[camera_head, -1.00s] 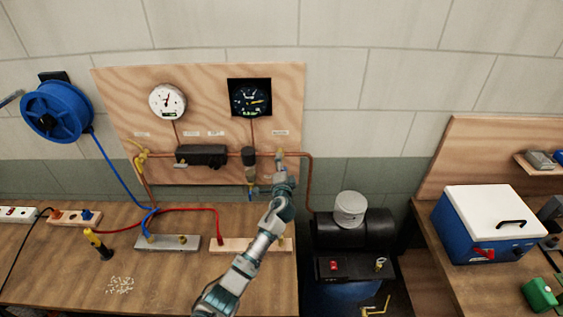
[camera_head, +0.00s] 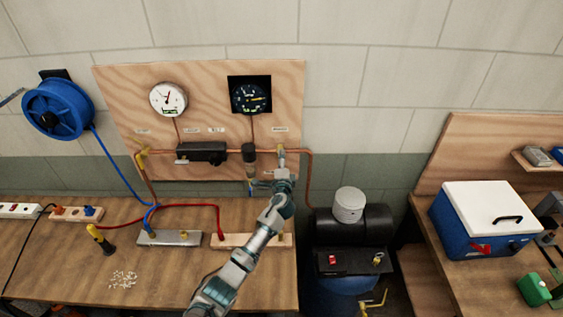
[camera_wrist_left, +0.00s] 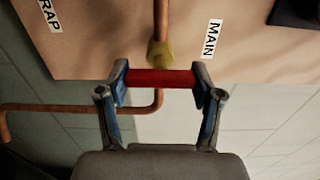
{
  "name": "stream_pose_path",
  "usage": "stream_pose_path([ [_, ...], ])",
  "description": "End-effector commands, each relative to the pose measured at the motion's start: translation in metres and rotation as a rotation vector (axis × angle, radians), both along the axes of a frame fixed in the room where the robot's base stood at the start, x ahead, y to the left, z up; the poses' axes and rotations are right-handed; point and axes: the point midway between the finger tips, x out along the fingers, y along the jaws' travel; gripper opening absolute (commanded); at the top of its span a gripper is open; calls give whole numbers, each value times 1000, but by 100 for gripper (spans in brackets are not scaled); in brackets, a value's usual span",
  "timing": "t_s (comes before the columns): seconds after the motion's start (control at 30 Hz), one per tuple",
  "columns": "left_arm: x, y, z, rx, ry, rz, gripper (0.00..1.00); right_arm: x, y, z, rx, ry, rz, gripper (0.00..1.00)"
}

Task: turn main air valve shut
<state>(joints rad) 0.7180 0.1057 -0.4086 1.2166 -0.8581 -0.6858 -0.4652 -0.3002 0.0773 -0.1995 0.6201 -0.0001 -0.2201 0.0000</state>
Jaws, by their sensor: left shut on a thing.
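The main air valve is a brass body (camera_wrist_left: 160,53) on the copper pipe beside the MAIN label (camera_wrist_left: 213,38). In the head view its brass part (camera_head: 281,153) shows at the board's right side, above my gripper. Its red handle (camera_wrist_left: 160,78) lies crosswise to the pipe in the wrist view. My left gripper (camera_wrist_left: 162,80) is shut on this handle, with one fingertip at each end of it. In the head view my left gripper (camera_head: 268,180) is just below the valve, and the handle is hard to make out. My right gripper is not in view.
The copper pipe (camera_head: 308,180) bends down right of the valve toward the compressor (camera_head: 350,225). A dark filter (camera_head: 249,160) hangs just left of the valve. Two gauges (camera_head: 168,99) (camera_head: 250,96) are above.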

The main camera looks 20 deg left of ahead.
Motion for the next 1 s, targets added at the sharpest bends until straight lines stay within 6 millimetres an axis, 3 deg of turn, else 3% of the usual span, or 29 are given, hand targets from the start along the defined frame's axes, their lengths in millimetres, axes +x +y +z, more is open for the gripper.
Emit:
stream_pose_path([
  [0.03, -1, 0, -7, 1, 12, 1, 31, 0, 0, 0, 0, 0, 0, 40],
  [0.07, -1, 0, -7, 1, 12, 1, 73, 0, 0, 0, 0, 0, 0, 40],
  [0.13, -1, 0, -7, 1, 11, 1, 91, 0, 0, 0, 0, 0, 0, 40],
  [0.57, -7, -2, -1, 1, 1, 0, 92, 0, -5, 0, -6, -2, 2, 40],
  [0.73, -30, -9, -2, -2, 1, -3, 92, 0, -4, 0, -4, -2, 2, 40],
  [1.0, -87, -26, -4, 0, 5, -2, 92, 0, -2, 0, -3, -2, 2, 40],
])
